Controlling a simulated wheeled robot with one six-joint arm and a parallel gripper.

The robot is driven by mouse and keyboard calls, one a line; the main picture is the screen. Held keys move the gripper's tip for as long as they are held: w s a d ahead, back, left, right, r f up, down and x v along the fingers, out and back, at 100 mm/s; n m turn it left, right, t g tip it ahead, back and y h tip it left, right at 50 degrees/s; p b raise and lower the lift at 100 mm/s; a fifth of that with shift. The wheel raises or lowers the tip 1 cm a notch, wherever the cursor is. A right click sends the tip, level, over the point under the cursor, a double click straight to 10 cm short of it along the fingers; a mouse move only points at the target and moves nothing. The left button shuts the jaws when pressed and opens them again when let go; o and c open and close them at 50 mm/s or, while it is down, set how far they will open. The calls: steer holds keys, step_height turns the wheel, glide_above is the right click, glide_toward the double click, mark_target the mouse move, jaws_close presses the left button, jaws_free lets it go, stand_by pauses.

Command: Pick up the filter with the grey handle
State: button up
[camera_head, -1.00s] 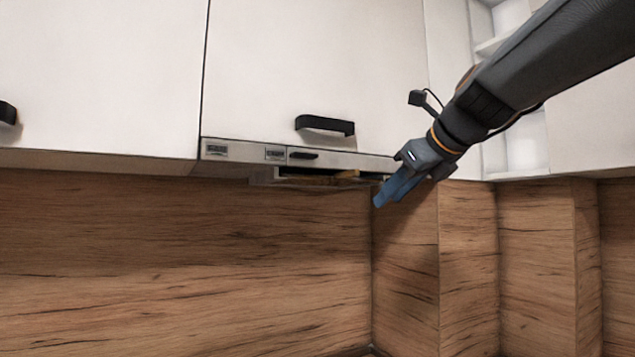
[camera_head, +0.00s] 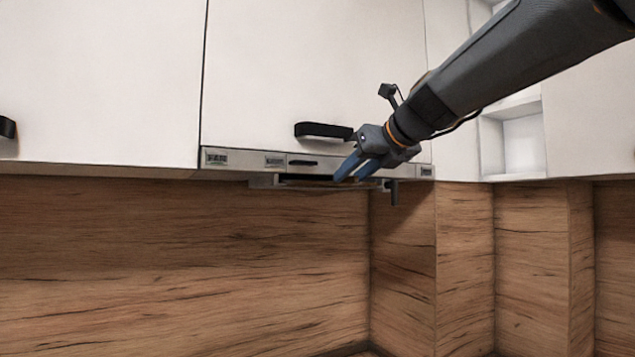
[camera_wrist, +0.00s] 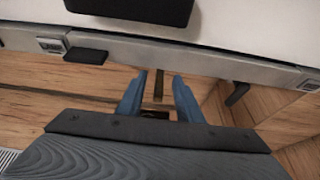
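A dark grey handle (camera_head: 394,192) hangs below the right end of the range hood's lower edge. In the wrist view this handle (camera_wrist: 238,93) lies to the right of my fingers, apart from them. The filter's body cannot be made out. My gripper (camera_head: 350,179) is in front of the hood's underside, left of the grey handle. In the wrist view my gripper (camera_wrist: 158,92) has its two blue fingers spread, with a gap between them. A narrow brownish bar (camera_wrist: 158,84) shows in that gap; I cannot tell whether it touches a finger.
The slim hood front (camera_head: 235,159) runs under the white cabinet, whose black handle (camera_head: 318,130) sits just above my gripper. A thin ledge (camera_head: 263,182) projects below the hood. The wooden splashback (camera_head: 180,265) is behind, and the space below the hood is free.

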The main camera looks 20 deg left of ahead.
jaws_close()
steer(key=shift+r+p, duration=0.15)
steer(key=shift+p, duration=0.3)
